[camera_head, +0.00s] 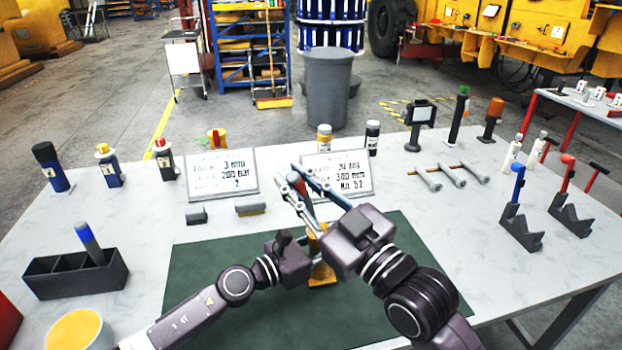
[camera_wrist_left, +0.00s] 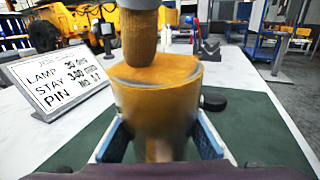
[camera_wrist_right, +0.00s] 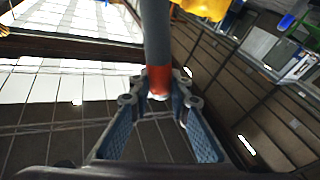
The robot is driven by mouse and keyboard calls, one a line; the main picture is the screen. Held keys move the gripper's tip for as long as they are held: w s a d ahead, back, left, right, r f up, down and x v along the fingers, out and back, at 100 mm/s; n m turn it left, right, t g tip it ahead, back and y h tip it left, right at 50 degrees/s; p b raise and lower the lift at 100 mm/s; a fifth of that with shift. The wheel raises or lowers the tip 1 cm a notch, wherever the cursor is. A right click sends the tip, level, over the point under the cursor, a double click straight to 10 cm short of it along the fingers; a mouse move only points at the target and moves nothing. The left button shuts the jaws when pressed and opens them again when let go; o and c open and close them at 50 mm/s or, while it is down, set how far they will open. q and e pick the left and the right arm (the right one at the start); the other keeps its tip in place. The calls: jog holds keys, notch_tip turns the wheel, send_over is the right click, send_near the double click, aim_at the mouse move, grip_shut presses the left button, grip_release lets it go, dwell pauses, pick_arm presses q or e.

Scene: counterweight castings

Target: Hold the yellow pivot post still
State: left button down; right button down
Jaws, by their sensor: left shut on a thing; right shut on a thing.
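The yellow pivot post (camera_head: 322,272) stands on the green mat, partly hidden by my right gripper and arm. My left gripper (camera_head: 312,243) is shut on it from the left. In the left wrist view the post (camera_wrist_left: 157,100) is upright between the blue-padded fingers (camera_wrist_left: 160,138). My right gripper (camera_head: 288,181) is raised above the mat, shut on a grey pin with an orange-red band (camera_wrist_right: 160,78). In the left wrist view the pin's brown knurled end (camera_wrist_left: 139,40) is at the post's top face; I cannot tell whether they touch.
Two sign boards (camera_head: 208,173) stand behind the mat (camera_head: 215,255). A black divided box (camera_head: 75,276) is at left. Stands with coloured levers (camera_head: 520,226) are at right. Grey rods (camera_head: 425,178) lie on the table behind. The mat is clear around the post.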

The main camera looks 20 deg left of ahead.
jog(key=shift+s+a+r, duration=0.15)
jog(key=shift+s+a, duration=0.05)
jog(key=shift+a, duration=0.05)
jog(key=shift+r, duration=4)
pick_arm(q)
jog(key=shift+r, duration=0.15)
jog(key=c, duration=1.7)
grip_release()
jog(key=shift+a, duration=0.1)
